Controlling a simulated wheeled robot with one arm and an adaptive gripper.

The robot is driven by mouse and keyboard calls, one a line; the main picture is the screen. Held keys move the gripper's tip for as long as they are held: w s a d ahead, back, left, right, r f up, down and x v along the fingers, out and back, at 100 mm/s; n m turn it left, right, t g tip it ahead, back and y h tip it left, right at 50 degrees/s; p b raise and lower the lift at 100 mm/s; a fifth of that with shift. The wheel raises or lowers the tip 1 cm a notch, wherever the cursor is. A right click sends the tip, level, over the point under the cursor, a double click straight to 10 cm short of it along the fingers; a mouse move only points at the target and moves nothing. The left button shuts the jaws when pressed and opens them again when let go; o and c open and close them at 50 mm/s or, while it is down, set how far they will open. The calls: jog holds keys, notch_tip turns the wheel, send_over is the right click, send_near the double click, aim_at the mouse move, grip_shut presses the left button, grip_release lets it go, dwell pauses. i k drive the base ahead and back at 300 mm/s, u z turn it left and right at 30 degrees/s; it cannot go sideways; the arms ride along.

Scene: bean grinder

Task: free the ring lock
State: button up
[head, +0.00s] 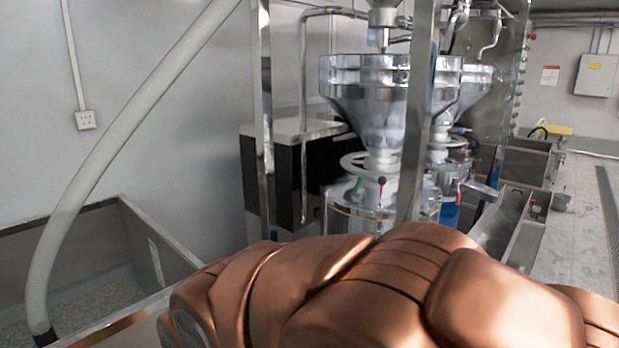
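A steel grinder with a wide metal hopper (382,100) stands past the middle of the head view. Below the hopper's neck is a pale ring (357,160) around the machine. A small upright lever with a dark red knob (381,181) and a green piece (359,183) sit just under it. I cannot tell which part is the ring lock or whether it is locked. The copper-coloured links of my arm fill the bottom and cover the grinder's lower part. My gripper is not in view.
A steel post (416,110) stands in front of the grinder, and another post (264,120) is left of it. A thick pale hose (120,130) runs into an open bin (165,255) at left. A second grinder (472,90) stands behind.

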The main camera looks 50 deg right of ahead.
aim_at(361, 179)
jog(key=z, duration=0.15)
jog(key=i, duration=0.7)
jog(key=z, duration=1.05)
jog(key=i, duration=0.5)
jog(key=z, duration=0.55)
